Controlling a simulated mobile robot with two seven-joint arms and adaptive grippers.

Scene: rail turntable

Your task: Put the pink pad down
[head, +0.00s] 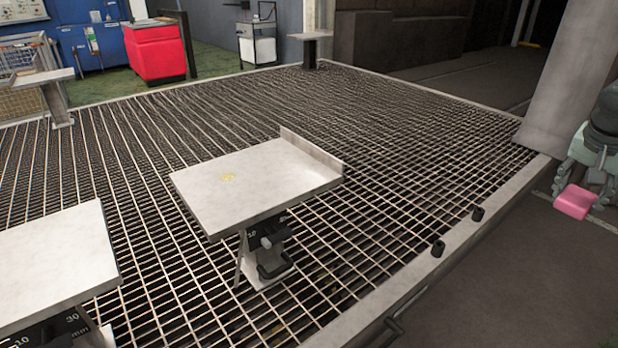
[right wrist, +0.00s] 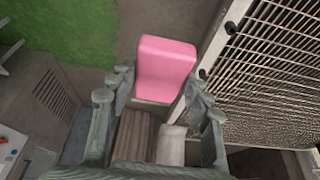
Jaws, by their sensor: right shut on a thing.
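The pink pad (head: 574,202) is at the right edge of the head view, held in the air by my right gripper (head: 590,182). In the right wrist view the pink pad (right wrist: 165,68) is a rounded block between the fingers of my right gripper (right wrist: 150,95), which is shut on it. Nothing is seen touching the pad from below. My left gripper is not in view.
A pale table (head: 250,185) with a raised back edge stands on the grating (head: 400,130), bare but for a small yellow mark. Another pale table (head: 55,262) is at lower left. A red cabinet (head: 155,52) stands at the back. Two black knobs (head: 438,248) sit on the grating's edge.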

